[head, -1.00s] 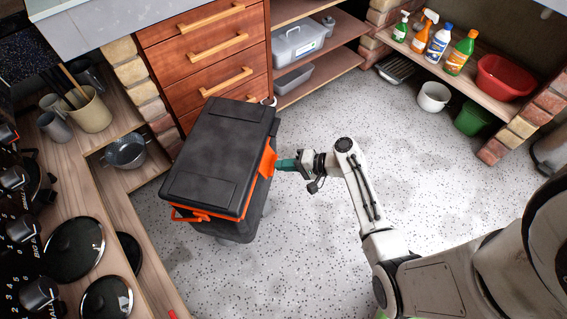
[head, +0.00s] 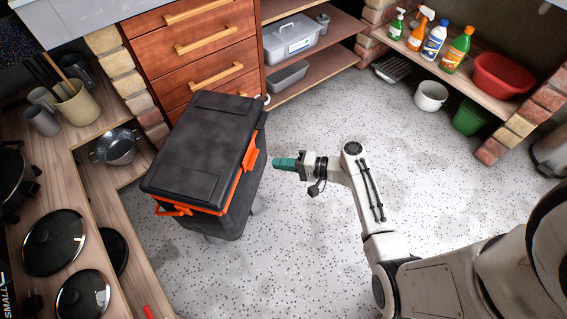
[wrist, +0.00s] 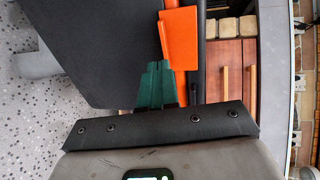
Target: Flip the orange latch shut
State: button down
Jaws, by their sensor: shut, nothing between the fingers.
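A black toolbox (head: 205,145) stands on the speckled floor, its lid down. The orange latch (head: 250,158) is on the box's right side and lies close against it, at the lid seam. It shows as an orange plate in the wrist view (wrist: 180,38). An orange handle (head: 172,210) is at the box's near end. My gripper (head: 274,163), with teal fingers, is shut and empty. It is to the right of the latch, with a small gap of floor between them. In the wrist view the teal fingertips (wrist: 156,66) appear just beside the latch.
Wooden drawers (head: 193,55) stand behind the box. A wooden counter (head: 105,195) with pan lids is at the left. A low shelf (head: 450,80) with bottles and a red basin is at the back right. The floor (head: 310,235) around my arm is clear.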

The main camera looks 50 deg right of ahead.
jog(key=f+v, duration=0.2)
jog(key=v, duration=0.7)
jog(key=shift+s+d+p, duration=0.15)
jog(key=shift+s+p, duration=0.25)
jog(key=shift+s, duration=0.05)
jog(key=shift+r, duration=0.1)
jog(key=s+a+r+n+g+h, duration=0.1)
jog(key=s+a+n+g, duration=0.3)
jog(key=a+n+g, duration=0.25)
jog(key=s+a+n+g+h, duration=0.2)
jog(key=s+a+n+g, duration=0.25)
jog(key=a+g, duration=0.25)
notch_tip(320, 180, up, 28)
jog(key=s+a+n+h+p, duration=0.1)
jog(key=s+n+h+p, duration=0.1)
jog(key=p, duration=1.9)
jog(key=shift+f+h, duration=0.2)
jog(key=shift+h, duration=0.4)
